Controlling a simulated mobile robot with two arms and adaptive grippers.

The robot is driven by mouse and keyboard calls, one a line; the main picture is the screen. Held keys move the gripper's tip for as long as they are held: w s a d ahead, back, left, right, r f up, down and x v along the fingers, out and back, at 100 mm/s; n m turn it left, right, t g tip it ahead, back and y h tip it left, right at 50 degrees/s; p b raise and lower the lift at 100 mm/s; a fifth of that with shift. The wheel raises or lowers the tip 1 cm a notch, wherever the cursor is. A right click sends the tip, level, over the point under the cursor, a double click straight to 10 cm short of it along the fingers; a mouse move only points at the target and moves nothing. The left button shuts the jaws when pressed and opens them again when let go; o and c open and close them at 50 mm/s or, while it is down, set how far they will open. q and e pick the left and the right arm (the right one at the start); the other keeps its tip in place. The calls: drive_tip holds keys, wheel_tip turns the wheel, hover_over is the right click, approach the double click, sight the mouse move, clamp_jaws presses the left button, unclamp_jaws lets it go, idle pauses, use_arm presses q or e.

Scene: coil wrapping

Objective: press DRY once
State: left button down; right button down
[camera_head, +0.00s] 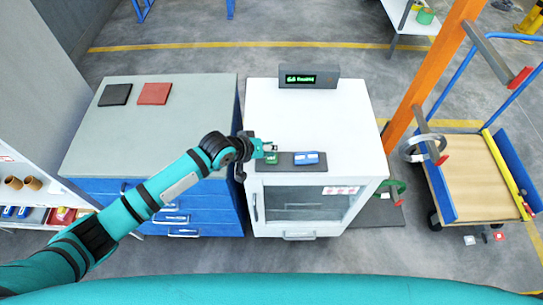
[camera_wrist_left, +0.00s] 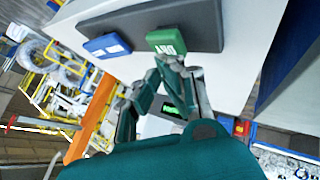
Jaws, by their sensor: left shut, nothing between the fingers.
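The DRY button is a green block (camera_head: 271,158) on a dark panel (camera_head: 288,167) at the front of the white cabinet top. In the left wrist view, the green DRY button (camera_wrist_left: 166,41) shows its lettering upside down. A blue button (camera_head: 306,158) sits to its right on the same panel; it also shows in the left wrist view (camera_wrist_left: 106,46). My left gripper (camera_head: 270,148) is shut and empty, with its tips right by the green button. In the left wrist view, its fingertips (camera_wrist_left: 178,66) are close to the button's edge; I cannot tell whether they touch. My right gripper is not in view.
The white cabinet (camera_head: 310,118) carries a display (camera_head: 308,77) with small green text at its back. A grey-topped blue drawer unit (camera_head: 190,110) with black and red pads stands left. An orange post (camera_head: 430,75) and a trolley (camera_head: 475,175) stand right.

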use_arm(q)
drive_tip(key=shift+f+b, duration=0.3)
drive_tip(key=shift+f, duration=0.4)
idle(0.6)
drive_tip(key=shift+r+p, duration=1.1)
drive_tip(key=shift+p, duration=0.05)
drive_tip(key=shift+r, duration=0.1)
wheel_tip(320, 180, up, 5)
drive_tip(key=p, duration=0.5)
idle(0.5)
